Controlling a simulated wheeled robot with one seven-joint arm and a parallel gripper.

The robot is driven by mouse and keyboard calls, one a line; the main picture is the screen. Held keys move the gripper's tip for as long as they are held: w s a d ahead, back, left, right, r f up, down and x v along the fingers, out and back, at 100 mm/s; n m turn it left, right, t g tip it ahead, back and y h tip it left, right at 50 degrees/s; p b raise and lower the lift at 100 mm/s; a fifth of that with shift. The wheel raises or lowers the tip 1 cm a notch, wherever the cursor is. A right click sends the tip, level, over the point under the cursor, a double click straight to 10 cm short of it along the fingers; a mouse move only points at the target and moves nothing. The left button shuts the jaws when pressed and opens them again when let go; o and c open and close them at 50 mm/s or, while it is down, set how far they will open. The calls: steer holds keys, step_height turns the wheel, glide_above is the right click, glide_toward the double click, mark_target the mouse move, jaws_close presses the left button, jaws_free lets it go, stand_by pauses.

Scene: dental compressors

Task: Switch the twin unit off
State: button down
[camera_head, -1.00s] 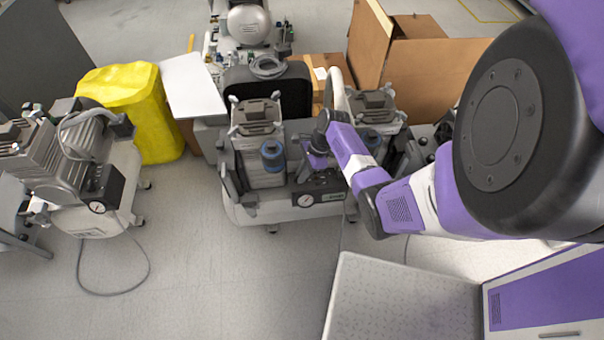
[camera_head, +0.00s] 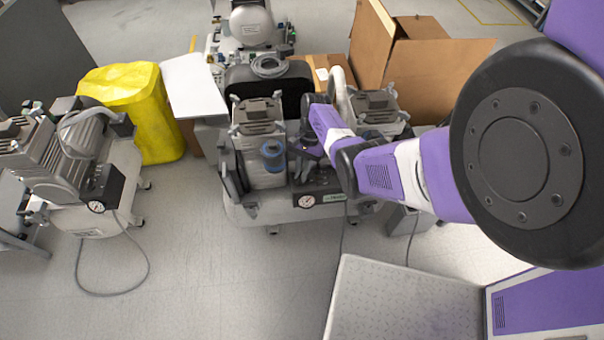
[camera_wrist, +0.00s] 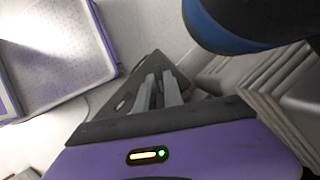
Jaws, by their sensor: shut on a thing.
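The twin unit (camera_head: 262,213) is a pale compressor with two grey motor heads on one tank, in the middle of the head view. Its dark switch box (camera_head: 322,184) sits at the front between the heads, near a round gauge (camera_head: 306,201). My gripper (camera_head: 309,166) points down at this box and partly hides it. In the wrist view my gripper's two fingers (camera_wrist: 159,91) are close together, with their tips against the dark box (camera_wrist: 124,101). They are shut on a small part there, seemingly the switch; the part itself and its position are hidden.
A blue-banded dark cylinder (camera_wrist: 240,30) and ribbed grey head (camera_wrist: 255,80) stand close beside my fingers. Another compressor (camera_head: 75,175) is at left, by a yellow-covered bin (camera_head: 135,105). Cardboard boxes (camera_head: 430,75) stand behind. The floor in front (camera_head: 225,285) is mostly clear.

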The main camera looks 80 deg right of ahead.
steer(key=shift+w+n, duration=0.1)
steer(key=shift+n, duration=0.3)
steer(key=c, duration=1.5)
jaws_free()
steer(key=shift+o, duration=0.2)
steer(key=shift+r, duration=0.1)
steer(key=p+v, duration=0.1)
steer(key=v, duration=0.6)
steer(key=shift+r, duration=0.3)
steer(key=shift+d, duration=0.15)
